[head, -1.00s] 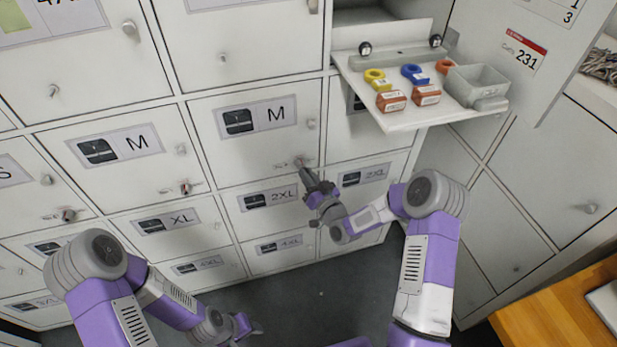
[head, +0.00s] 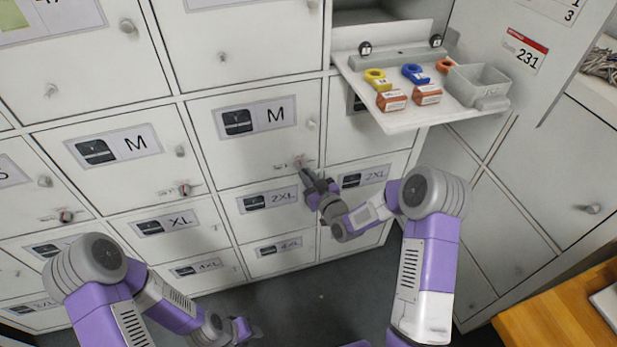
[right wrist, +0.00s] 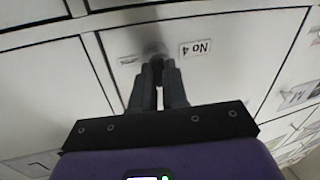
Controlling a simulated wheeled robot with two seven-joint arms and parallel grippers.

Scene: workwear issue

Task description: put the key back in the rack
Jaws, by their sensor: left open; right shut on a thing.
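My right gripper (head: 308,180) is shut at the lower right of an M locker door (head: 255,150), just below its lock. In the right wrist view its fingertips (right wrist: 158,75) are closed on a small dark thing, seemingly the key (right wrist: 157,66); the fingers hide most of it. A blurred round lock or knob lies just beyond the tips. I cannot tell whether the key still touches the lock. A grey rack bar (head: 400,58) lies along the back of the fold-out shelf (head: 400,122). My left gripper (head: 240,330) is open and low, near the floor.
Other locker doors have knobs and locks (head: 184,188). A wooden top (head: 560,310) stands lower right. The floor between is clear.

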